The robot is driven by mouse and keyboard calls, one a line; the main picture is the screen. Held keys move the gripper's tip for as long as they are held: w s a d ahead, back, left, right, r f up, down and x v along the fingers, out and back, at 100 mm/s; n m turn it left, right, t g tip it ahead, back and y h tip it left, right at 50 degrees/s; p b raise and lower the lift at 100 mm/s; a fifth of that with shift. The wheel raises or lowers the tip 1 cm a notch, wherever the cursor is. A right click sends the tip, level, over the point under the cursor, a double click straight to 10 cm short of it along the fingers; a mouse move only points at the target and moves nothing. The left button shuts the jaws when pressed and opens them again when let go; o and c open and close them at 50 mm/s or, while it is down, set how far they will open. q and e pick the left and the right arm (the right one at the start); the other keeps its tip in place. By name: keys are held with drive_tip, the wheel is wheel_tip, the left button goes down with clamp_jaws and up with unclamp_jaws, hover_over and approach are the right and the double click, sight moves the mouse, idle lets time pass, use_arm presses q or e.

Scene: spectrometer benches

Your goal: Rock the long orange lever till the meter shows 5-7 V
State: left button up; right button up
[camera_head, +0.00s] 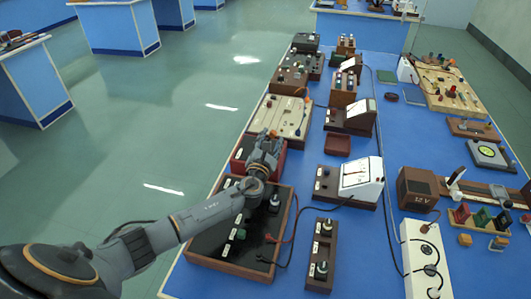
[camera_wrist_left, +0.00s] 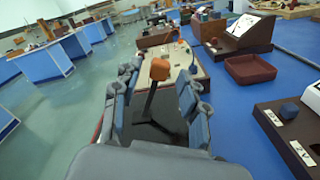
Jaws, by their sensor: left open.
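An orange knob (camera_wrist_left: 159,70) on a dark upright shaft stands between the two fingers of my left gripper (camera_wrist_left: 155,95) in the left wrist view. The fingers are open on either side of it, and I cannot tell whether either touches it. In the head view my left gripper (camera_head: 268,142) is over the red-sided box (camera_head: 238,160) and hides most of the lever. Two white-faced meters stand to the right, a nearer one (camera_head: 362,175) and a farther one (camera_head: 358,115). Their readings are too small to read. My right gripper is not in view.
A beige board (camera_head: 285,112) lies just beyond my left gripper. A dark panel with knobs (camera_head: 225,262) lies nearer, under my left arm. A dark red tray (camera_head: 338,144) and a white power strip (camera_head: 423,262) are on the blue bench. Open floor lies left.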

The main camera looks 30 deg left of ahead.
use_arm(q)
drive_tip(key=v, duration=0.9)
idle(1.6)
